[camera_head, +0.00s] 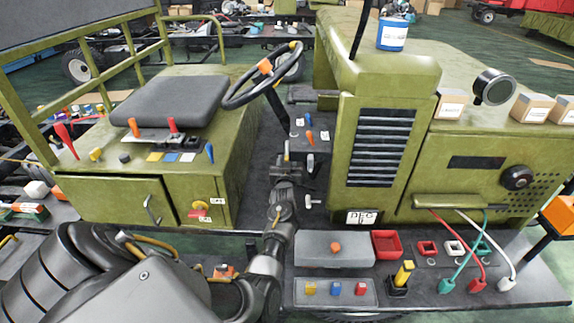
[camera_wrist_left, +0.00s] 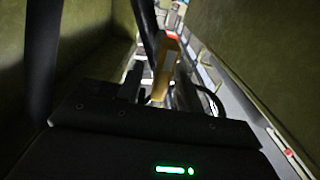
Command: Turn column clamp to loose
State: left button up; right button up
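The steering column (camera_head: 278,108) runs down from the steering wheel (camera_head: 240,95) between the seat box and the green hood. I cannot clearly make out the column clamp in the head view. In the left wrist view, an orange-tan lever-like part (camera_wrist_left: 165,68) stands near a dark bar (camera_wrist_left: 145,25) that looks like the column. My left gripper (camera_head: 286,160) is at the lower end of the column, pointing away from me. In the left wrist view its fingers (camera_wrist_left: 160,90) look spread, with the orange-tan part between or just beyond them; contact is unclear. My right gripper is out of view.
A small panel with orange and blue levers (camera_head: 310,138) stands right of the gripper. The seat box (camera_head: 110,205) is left, the hood with its grille (camera_head: 380,145) right. A grey case (camera_head: 334,249) and red tray (camera_head: 387,245) sit on the front ledge.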

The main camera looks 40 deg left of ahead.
pick_arm(q)
jog(key=shift+c, duration=0.2)
grip_shut()
jog(key=shift+s+n, duration=0.1)
jog(key=shift+n, duration=0.2)
jog(key=n, duration=0.1)
jog(key=n+b, duration=0.2)
jog(key=shift+s+a+f+n, duration=0.15)
jog(key=shift+a+n, duration=0.1)
jog(key=shift+n, duration=0.15)
jog(key=shift+s+a+f+n+b, duration=0.15)
jog(key=shift+n+b, duration=0.9)
jog(key=shift+n, duration=1.2)
jog(key=shift+a+f+n+b, duration=0.1)
jog(key=shift+f+n+b, duration=0.2)
jog(key=shift+n+b, duration=1.4)
jog(key=shift+s+a+f+n+b, duration=0.15)
jog(key=shift+n+b, duration=0.3)
jog(key=shift+n, duration=2.4)
